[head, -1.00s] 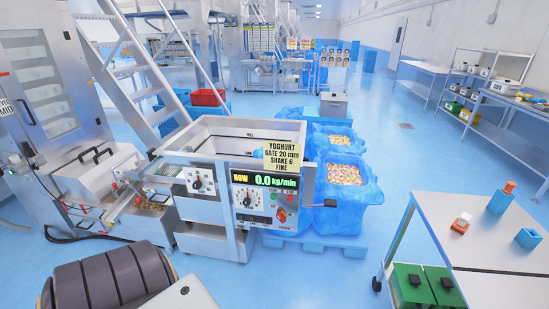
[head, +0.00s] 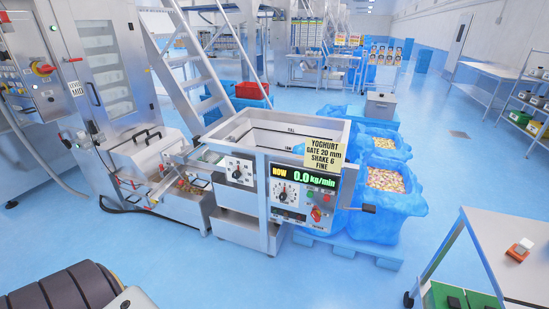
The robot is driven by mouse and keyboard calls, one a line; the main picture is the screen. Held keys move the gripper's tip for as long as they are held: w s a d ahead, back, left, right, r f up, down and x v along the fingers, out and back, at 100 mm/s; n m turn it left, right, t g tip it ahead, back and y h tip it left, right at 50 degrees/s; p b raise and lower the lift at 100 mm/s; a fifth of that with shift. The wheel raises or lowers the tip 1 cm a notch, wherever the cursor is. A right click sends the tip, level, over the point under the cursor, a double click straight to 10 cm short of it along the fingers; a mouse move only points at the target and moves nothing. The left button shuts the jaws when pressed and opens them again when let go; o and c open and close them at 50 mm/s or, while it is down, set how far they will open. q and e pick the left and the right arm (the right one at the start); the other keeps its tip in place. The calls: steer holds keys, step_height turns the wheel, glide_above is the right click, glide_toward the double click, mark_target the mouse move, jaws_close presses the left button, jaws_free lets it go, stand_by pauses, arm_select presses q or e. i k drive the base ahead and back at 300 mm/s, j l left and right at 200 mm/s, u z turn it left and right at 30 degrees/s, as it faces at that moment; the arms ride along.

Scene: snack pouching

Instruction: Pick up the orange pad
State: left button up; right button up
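A small white block with an orange-red part (head: 520,250) lies on the steel table (head: 490,232) at the right edge. It is the only orange item I see on that table, and I cannot tell for sure that it is the orange pad. Neither of my grippers shows in the head view.
A steel machine with a yoghurt sign (head: 324,153) and a 0.0 kg/min display stands in the middle. Blue-lined bins of pieces (head: 386,200) stand behind it on a blue pallet. Green boxes (head: 450,297) sit below the table. Blue floor is clear between pallet and table.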

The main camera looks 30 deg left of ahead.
mark_target(520, 252)
steer(key=u, duration=0.4)
steer(key=z, duration=1.25)
